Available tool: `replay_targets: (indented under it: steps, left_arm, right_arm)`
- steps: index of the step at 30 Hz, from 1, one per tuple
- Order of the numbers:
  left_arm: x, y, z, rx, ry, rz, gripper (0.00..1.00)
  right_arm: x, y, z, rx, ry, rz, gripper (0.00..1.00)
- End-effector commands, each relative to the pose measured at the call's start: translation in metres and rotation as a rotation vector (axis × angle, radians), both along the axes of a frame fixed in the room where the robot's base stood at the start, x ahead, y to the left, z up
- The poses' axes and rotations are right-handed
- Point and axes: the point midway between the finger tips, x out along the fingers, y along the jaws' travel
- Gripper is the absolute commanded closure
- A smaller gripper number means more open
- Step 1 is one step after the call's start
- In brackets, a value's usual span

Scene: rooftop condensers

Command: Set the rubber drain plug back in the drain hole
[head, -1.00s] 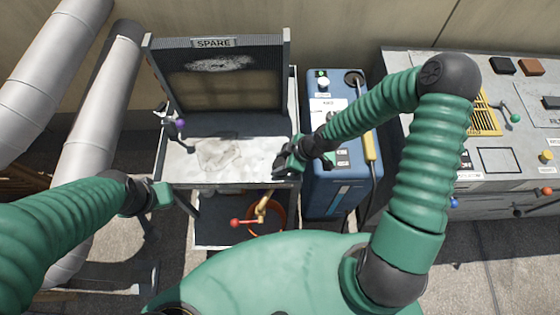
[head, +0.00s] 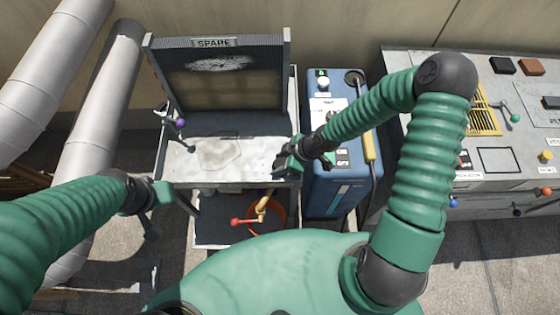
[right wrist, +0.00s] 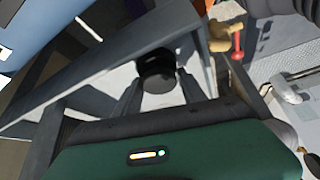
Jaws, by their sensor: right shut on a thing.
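My right gripper (head: 281,168) is at the right front edge of the white tray (head: 182,170) below the panel marked SPARE. In the right wrist view, its two dark fingers are shut on a short black cylinder, which looks like the rubber drain plug (right wrist: 157,72). In the head view the plug is too small and dark to make out against the gripper. I cannot make out the drain hole; the right gripper may cover it. My left gripper (head: 161,195) is off the tray's front left corner, apart from it, and its jaws are unclear.
A purple-knobbed lever (head: 179,123) stands at the tray's left side. Below are a red-handled brass valve (head: 262,206) and an orange bucket (head: 279,214). A blue unit (head: 325,190) stands close right of the tray. Pale pipes (head: 95,120) run at left.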

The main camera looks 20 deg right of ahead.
Motion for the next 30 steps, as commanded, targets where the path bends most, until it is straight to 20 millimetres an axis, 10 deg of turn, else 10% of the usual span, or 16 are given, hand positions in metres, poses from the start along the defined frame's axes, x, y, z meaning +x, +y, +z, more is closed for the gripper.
replay_targets:
  steps: [23,24,30]
  left_arm:
    - [-0.0001,0.0000,-0.0010,0.000,0.000,0.000,1.00]
    - [0.0000,0.0000,-0.0009,0.000,0.000,0.000,1.00]
    - [0.0000,0.0000,-0.0008,0.000,0.000,0.000,1.00]
  right_arm:
    - [-0.0002,-0.0004,-0.0054,0.000,0.000,0.001,0.98]
    - [-0.0001,-0.0005,-0.0052,0.000,0.000,0.001,0.48]
    - [-0.0001,-0.0005,-0.0051,0.000,0.000,0.001,0.26]
